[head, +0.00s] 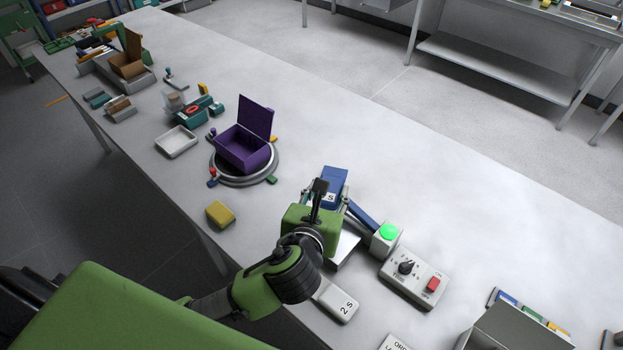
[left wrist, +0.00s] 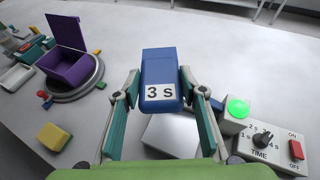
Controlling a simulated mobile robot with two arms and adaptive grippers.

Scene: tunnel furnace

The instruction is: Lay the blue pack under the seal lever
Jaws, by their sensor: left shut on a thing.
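The blue pack (head: 335,177), labelled "3 s", is in my left gripper (head: 326,195). In the left wrist view the pack (left wrist: 159,66) sits between the two green fingers, which are shut on it. The blue seal lever (head: 362,213) lies just right of the gripper and runs toward a block with a lit green lamp (head: 388,232). A pale sealer plate (head: 346,247) shows below the gripper. My arm hides part of the sealer. In the left wrist view the lever is mostly hidden behind the right finger. My right gripper is out of view.
A control box (head: 414,276) with a time dial and red switch stands right of the sealer. A "2 s" card (head: 335,300) lies near the front edge. A yellow block (head: 220,214) and an open purple box (head: 241,150) are to the left. The table behind is clear.

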